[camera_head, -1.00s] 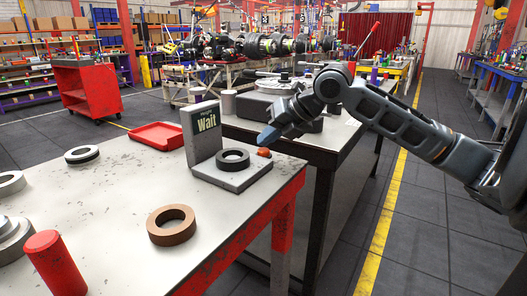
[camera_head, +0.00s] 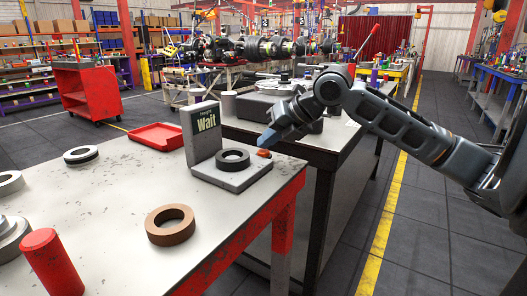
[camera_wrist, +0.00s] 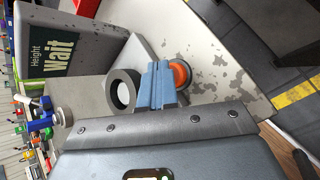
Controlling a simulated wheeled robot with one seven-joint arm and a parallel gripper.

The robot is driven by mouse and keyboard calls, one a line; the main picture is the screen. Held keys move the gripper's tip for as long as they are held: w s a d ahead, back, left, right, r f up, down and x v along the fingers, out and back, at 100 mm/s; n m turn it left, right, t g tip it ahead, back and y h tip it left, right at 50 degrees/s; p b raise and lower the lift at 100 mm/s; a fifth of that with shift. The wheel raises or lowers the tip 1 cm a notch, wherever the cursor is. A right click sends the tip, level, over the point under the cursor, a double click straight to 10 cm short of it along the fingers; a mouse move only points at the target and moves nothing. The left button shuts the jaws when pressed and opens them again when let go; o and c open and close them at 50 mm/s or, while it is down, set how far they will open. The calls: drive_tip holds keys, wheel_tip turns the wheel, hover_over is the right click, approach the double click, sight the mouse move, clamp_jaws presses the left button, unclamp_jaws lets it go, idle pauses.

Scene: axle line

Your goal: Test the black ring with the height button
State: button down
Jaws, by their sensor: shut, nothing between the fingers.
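The black ring (camera_head: 232,159) lies flat on the base of the grey height gauge (camera_head: 205,134), whose upright screen reads "Height Wait". The ring and the screen also show in the wrist view, the ring (camera_wrist: 123,91) beside my fingers. The orange-red height button (camera_head: 264,153) is at the right corner of the gauge base. In the wrist view the button (camera_wrist: 181,75) is partly hidden behind my fingertips. My gripper (camera_head: 268,139) is shut and empty, its blue fingertips just above the button; I cannot tell whether they touch it.
A brown ring (camera_head: 171,225), a grey and black ring (camera_head: 81,155), a red cylinder (camera_head: 54,262) and a red tray (camera_head: 157,136) are on the same table. The front right of the table is clear. A second bench (camera_head: 290,136) stands behind.

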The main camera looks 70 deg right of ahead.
sight(268, 151)
drive_tip(key=shift+f, duration=0.15)
idle(0.6)
drive_tip(key=shift+r, duration=0.9)
drive_tip(key=shift+r, duration=0.15)
drive_tip(key=shift+r+p, duration=1.35)
drive_tip(key=shift+r, duration=1.05)
